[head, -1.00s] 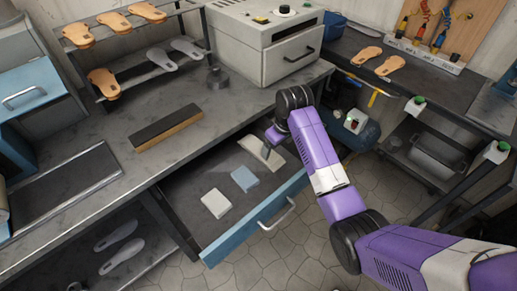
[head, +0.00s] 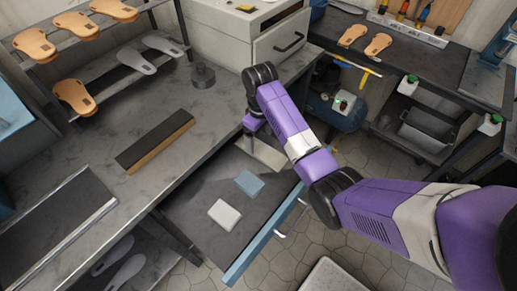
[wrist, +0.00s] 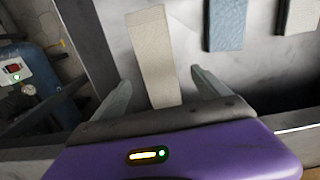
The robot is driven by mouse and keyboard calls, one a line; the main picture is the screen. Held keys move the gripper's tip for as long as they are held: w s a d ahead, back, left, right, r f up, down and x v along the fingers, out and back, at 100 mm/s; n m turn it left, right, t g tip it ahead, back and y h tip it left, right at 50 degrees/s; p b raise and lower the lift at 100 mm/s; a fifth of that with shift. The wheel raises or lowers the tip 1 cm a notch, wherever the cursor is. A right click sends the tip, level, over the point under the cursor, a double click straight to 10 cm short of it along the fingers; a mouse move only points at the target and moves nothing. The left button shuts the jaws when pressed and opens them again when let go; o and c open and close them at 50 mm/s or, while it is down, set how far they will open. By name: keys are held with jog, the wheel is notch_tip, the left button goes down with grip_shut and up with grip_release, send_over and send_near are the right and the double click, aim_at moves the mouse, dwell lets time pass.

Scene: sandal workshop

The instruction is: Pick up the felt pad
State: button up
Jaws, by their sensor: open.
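An open drawer (head: 262,236) holds three flat pieces: a long beige one (head: 267,153), a blue one (head: 250,183) and an off-white one (head: 224,214). I cannot tell for sure which is the felt pad. My gripper (head: 251,124) is at the drawer's back, by the far end of the beige piece, and partly hides it in the head view. In the wrist view my open fingers (wrist: 160,82) stand either side of the beige piece (wrist: 152,50), with nothing gripped. The blue piece (wrist: 227,25) and off-white piece (wrist: 301,16) lie to the right there.
The workbench (head: 95,190) above the drawer carries a dark-topped block (head: 155,140) and a grey cylindrical piece (head: 203,75). A shoe-last rack (head: 100,95) stands behind. A grey cabinet (head: 250,32) stands at the back.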

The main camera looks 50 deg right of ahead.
aim_at(261, 151)
jog(key=f, duration=0.5)
jog(key=shift+s+d+f+p, duration=0.2)
jog(key=shift+s+f+p, duration=0.1)
jog(key=shift+p, duration=0.1)
jog(key=c, duration=1.5)
jog(key=shift+o, duration=0.2)
jog(key=shift+a+r, duration=0.1)
jog(key=shift+r, duration=0.1)
jog(key=shift+a+r+b, duration=0.1)
jog(key=shift+r+b, duration=0.1)
jog(key=shift+b, duration=0.1)
notch_tip(261, 151, up, 6)
jog(key=shift+f, duration=0.1)
jog(key=a+b, duration=0.1)
jog(key=a, duration=1.8)
jog(key=shift+s+a+r, duration=0.25)
jog(key=shift+s+a, duration=0.1)
